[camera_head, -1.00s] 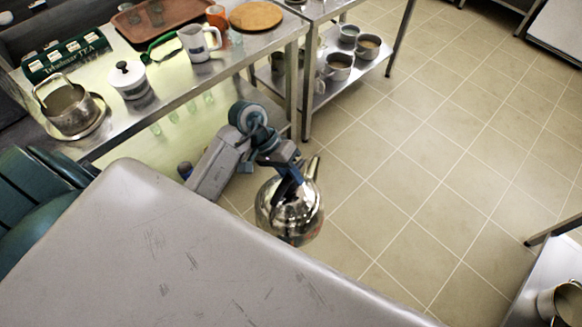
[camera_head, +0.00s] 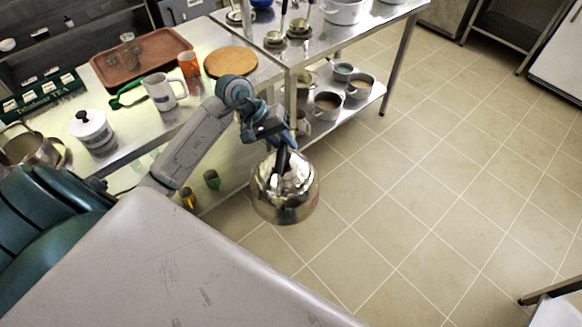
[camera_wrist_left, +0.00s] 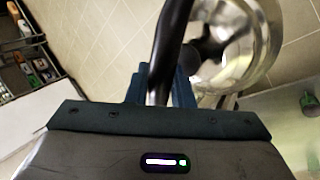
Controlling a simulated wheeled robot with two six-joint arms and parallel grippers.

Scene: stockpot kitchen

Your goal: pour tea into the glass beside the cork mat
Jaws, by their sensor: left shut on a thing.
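A shiny metal kettle (camera_head: 285,195) hangs from my left gripper (camera_head: 277,143) over the floor, in front of the metal counter. In the left wrist view the gripper is shut on its dark handle (camera_wrist_left: 170,45), with the shiny kettle body (camera_wrist_left: 262,40) beside it. The round cork mat (camera_head: 231,61) lies on the counter near its right end, behind my left arm. I cannot clearly make out a glass beside the mat; my arm is close in front of that spot. My right gripper is not in view.
A lower shelf holds several pots. The floor on the right is open.

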